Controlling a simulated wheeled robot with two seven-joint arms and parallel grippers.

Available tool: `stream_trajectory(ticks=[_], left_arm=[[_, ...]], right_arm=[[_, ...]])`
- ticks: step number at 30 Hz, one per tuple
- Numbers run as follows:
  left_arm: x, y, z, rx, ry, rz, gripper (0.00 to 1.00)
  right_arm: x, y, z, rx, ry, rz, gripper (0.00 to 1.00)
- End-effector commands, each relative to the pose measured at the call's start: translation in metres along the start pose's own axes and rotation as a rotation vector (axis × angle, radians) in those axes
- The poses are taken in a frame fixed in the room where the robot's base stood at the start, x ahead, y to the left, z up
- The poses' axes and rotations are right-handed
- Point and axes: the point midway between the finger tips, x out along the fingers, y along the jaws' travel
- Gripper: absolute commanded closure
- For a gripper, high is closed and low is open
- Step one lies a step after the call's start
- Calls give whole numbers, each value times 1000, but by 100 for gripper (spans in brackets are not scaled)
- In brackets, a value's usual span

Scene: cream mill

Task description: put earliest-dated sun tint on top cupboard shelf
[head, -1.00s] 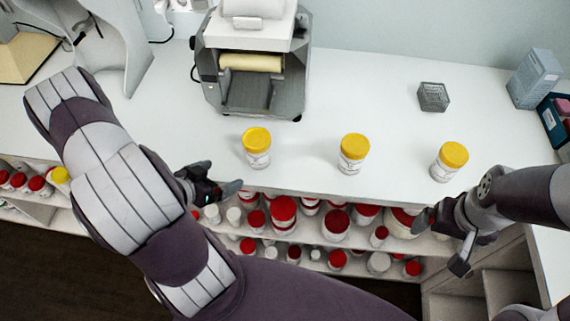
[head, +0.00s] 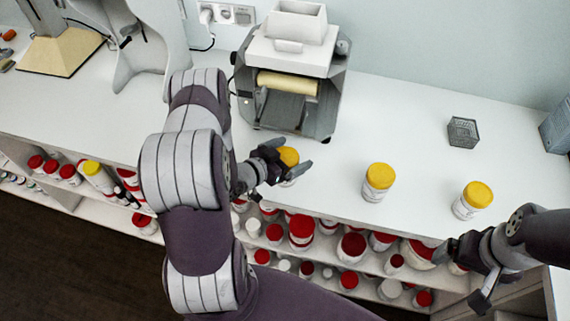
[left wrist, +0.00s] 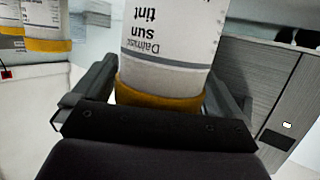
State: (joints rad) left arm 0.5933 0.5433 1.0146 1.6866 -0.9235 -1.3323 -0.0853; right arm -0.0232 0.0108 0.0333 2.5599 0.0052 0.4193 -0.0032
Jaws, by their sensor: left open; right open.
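Three white jars with yellow lids stand on the white counter (head: 335,165): a left jar (head: 289,156), a middle jar (head: 378,183) and a right jar (head: 472,200). My left gripper (head: 287,166) is open with its fingers on either side of the left jar, partly hiding it. In the left wrist view this jar (left wrist: 170,45) appears upside down between the open fingers, its label reading "sun tint"; no date is readable. My right gripper (head: 464,272) is open and empty at the counter's front edge, below the right jar. The cupboard's top shelf cannot be identified.
A grey machine (head: 288,90) stands behind the left jar. A small mesh basket (head: 462,132) is at the back right. Shelves under the counter hold several red-lidded jars (head: 301,232). The counter between the middle jar and basket is clear.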

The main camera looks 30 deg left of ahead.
Motion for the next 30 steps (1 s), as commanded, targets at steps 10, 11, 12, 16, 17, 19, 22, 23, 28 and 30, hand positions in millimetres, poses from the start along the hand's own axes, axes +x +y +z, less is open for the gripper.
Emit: stream_trajectory(ticks=[10,11,12,16,17,19,22,23,28,30], left_arm=[[0,0,0,0,-1,0,58],[0,0,0,1,0,0,64],[0,0,0,1,0,0,64],[-1,0,0,1,0,0,64],[-1,0,0,1,0,-1,64],[-1,-1,-2,2,1,-1,64],[-3,-1,-10,3,2,0,64],[-4,-1,-13,4,3,-1,64],[-14,-1,-32,2,1,-2,64],[-28,-2,-26,-1,-1,-6,64]], right_arm=[[1,0,0,0,0,0,0],[1,0,0,0,0,0,0],[1,0,0,0,0,0,0],[1,0,0,0,0,0,0],[1,0,0,0,0,0,0],[2,0,0,0,0,0,0],[4,0,0,0,0,0,0],[4,0,1,0,0,0,0],[11,0,1,0,0,0,0],[14,0,2,0,0,0,0]])
